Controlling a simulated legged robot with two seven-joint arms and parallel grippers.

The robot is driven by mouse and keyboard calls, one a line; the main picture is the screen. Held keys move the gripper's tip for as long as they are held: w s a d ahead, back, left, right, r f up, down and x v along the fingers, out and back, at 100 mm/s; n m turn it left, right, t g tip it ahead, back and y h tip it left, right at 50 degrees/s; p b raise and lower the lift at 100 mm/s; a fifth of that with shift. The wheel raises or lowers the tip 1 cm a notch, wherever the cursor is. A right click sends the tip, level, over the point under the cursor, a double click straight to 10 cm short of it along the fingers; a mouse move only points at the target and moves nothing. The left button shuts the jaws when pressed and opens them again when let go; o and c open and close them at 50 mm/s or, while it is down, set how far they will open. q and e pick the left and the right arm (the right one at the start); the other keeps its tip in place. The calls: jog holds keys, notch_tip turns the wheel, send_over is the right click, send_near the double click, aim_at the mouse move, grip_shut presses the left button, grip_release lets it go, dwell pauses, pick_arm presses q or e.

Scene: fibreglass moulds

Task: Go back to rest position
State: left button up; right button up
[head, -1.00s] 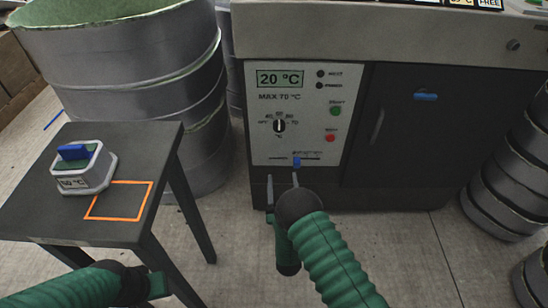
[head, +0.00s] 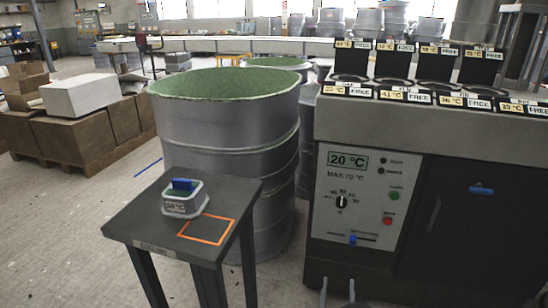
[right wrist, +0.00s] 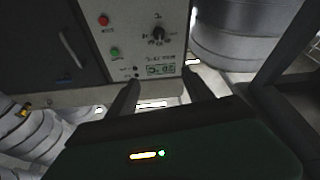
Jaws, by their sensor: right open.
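My right gripper (head: 338,288) shows only by its two finger tips at the bottom edge of the head view, in front of the lower part of the machine. The fingers are apart with nothing between them. In the right wrist view my right gripper (right wrist: 160,88) has its two dark fingers spread and empty, pointing toward the machine's control panel (right wrist: 145,35), which appears upside down. My left gripper is not in the picture.
A dark machine (head: 370,258) stands at right, its panel reading 20 °C. A small table (head: 150,222) at left carries a white mould block (head: 186,207) with a blue handle, beside an orange outline. Large grey drums (head: 225,145) stand behind it. Boxes (head: 75,140) stand far left.

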jog(key=w+r+g+y+p, duration=0.2)
jog(key=w+r+g+p, duration=0.25)
jog(key=r+p, duration=0.65)
jog(key=s+r+g+y+p, duration=0.2)
jog(key=s+r+g+p, duration=0.4)
jog(key=r+p, duration=0.5)
jog(key=s+r+g+p, duration=0.4)
jog(key=s+r, duration=0.3)
jog(key=s, duration=0.5)
jog(key=s+r+g+p, duration=0.4)
jog(key=s+r+p, duration=0.2)
jog(key=s, duration=0.5)
jog(key=shift+s+d+r+y, duration=0.3)
jog(key=shift+s+d+r, duration=0.05)
jog(key=shift+s+d, duration=0.05)
jog(key=shift+s+g, duration=0.1)
jog(key=shift+g, duration=0.15)
jog(key=shift+c, duration=0.4)
